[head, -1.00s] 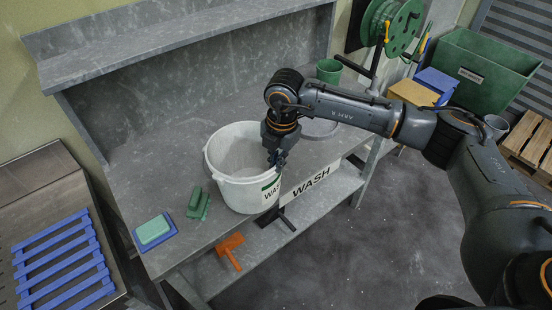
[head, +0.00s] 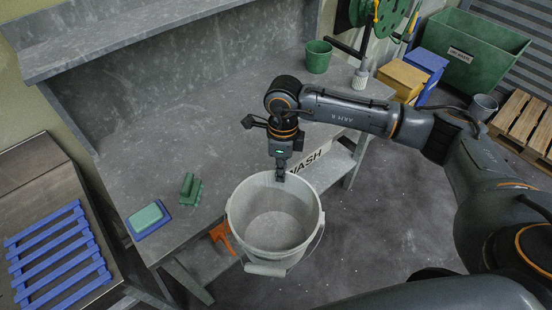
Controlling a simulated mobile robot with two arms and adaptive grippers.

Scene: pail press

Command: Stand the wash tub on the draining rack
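The wash tub (head: 243,222) is a white pail, seen from above with its open mouth up and empty, its wire handle hanging down on the near side. It is in front of the bench edge, apparently off the bench top. My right gripper (head: 280,174) points down at the tub's far rim and is shut on it; the fingertips are small and partly hidden. The draining rack (head: 53,244) is a set of blue slats lying on the brown-grey counter at the left, empty. My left gripper is out of view.
The grey bench (head: 150,180) holds a green sponge on a blue pad (head: 148,219), a green brush (head: 190,189) and a green cup (head: 318,56). An orange tool (head: 222,236) hangs at the front edge. A gap separates bench and counter.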

